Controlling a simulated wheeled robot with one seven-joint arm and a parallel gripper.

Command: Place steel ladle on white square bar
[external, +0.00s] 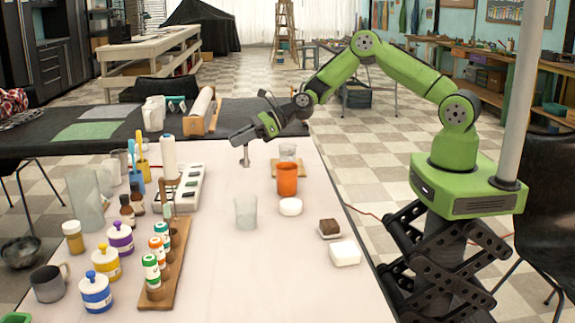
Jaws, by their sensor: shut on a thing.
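My gripper (250,136) is shut on the steel ladle (245,156), a small grey metal thing under its fingertips. Much of the ladle is hidden by the gripper, and I cannot tell whether its lower end touches the table. The white square bar (345,253) lies flat on the white table (265,275) near its right edge. It is a rounded white block with nothing on it. My gripper is far from it, toward the back left.
An orange cup (287,179), a white round bar (290,206) and a clear glass (246,212) stand between gripper and bar. A brown block (328,226) sits just behind the square bar. Bottles and jars crowd the left; the front middle is clear.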

